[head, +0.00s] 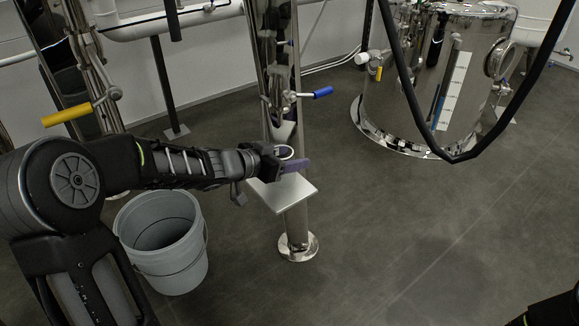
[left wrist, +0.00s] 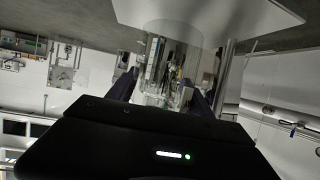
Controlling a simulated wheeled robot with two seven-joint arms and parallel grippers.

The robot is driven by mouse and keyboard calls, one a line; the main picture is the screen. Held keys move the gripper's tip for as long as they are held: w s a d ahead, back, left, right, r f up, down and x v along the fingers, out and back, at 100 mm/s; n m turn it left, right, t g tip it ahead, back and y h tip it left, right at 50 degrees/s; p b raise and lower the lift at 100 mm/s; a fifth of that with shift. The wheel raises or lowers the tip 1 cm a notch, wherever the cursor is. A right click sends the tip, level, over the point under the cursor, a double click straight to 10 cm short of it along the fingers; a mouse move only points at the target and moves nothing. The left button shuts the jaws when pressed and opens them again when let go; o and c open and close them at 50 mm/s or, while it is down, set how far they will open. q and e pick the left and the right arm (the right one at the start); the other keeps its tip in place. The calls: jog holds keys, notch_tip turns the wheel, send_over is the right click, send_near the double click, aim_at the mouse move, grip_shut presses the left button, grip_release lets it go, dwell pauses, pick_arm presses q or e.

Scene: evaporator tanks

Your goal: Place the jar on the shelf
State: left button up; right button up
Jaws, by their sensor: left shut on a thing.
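The jar is clear glass; its rim (head: 286,152) shows between the purple fingers of my left gripper (head: 290,163) in the head view. In the left wrist view the jar (left wrist: 172,52) stands between the two dark fingers of the left gripper (left wrist: 165,92), which is shut on it. The shelf (head: 297,200) is a small square metal plate on a steel post, directly below the jar in the head view. In the left wrist view the shelf (left wrist: 225,12) lies close against the jar's far end. I cannot tell if they touch. My right gripper is not in view.
A grey bucket (head: 185,275) stands on the floor below my left arm. A valve with a blue handle (head: 322,92) is on the post above the shelf. A steel tank (head: 405,110) and a hanging black hose (head: 400,65) are at right.

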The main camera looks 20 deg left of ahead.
pick_arm(q)
jog(key=shift+f, duration=0.7)
jog(key=shift+r, duration=0.15)
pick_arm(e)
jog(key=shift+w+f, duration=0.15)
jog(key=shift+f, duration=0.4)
pick_arm(q)
jog(key=shift+f, duration=0.2)
jog(key=o, duration=1.6)
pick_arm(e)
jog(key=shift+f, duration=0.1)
pick_arm(q)
jog(key=shift+r, duration=0.1)
